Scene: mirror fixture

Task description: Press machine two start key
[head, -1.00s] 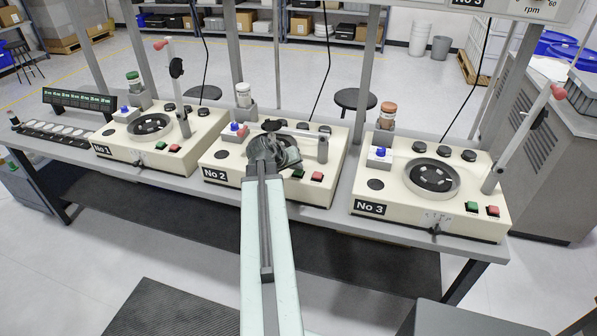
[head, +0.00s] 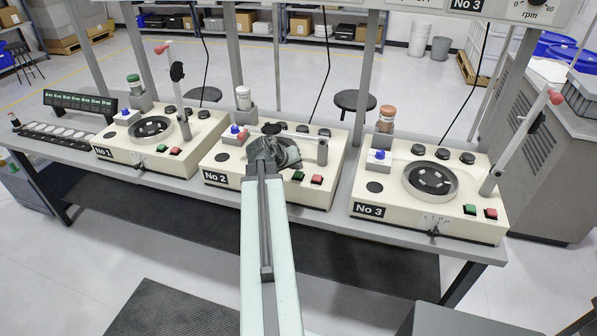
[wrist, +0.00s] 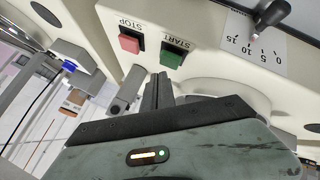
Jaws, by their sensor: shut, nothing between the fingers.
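Machine two (head: 225,186), a cream box labelled No 2, stands in the middle of the bench. Its green start key (head: 298,176) is on the front right of its top, just left of the red stop key (head: 317,180). In the wrist view the picture is turned over, and the green key (wrist: 173,57) marked START shows beside the red STOP key (wrist: 130,41). My gripper (wrist: 158,76) is shut and empty, its tips close to the START key. I cannot tell if they touch anything. In the head view my gripper (head: 273,151) covers part of machine two.
Machine No 1 (head: 140,168) stands left and machine No 3 (head: 400,215) right, with raised red-knobbed levers. Machine two's lever (head: 322,152) is lowered across its top. A lever dial (wrist: 262,45) shows beside the START key. The bench edge (head: 330,214) runs in front.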

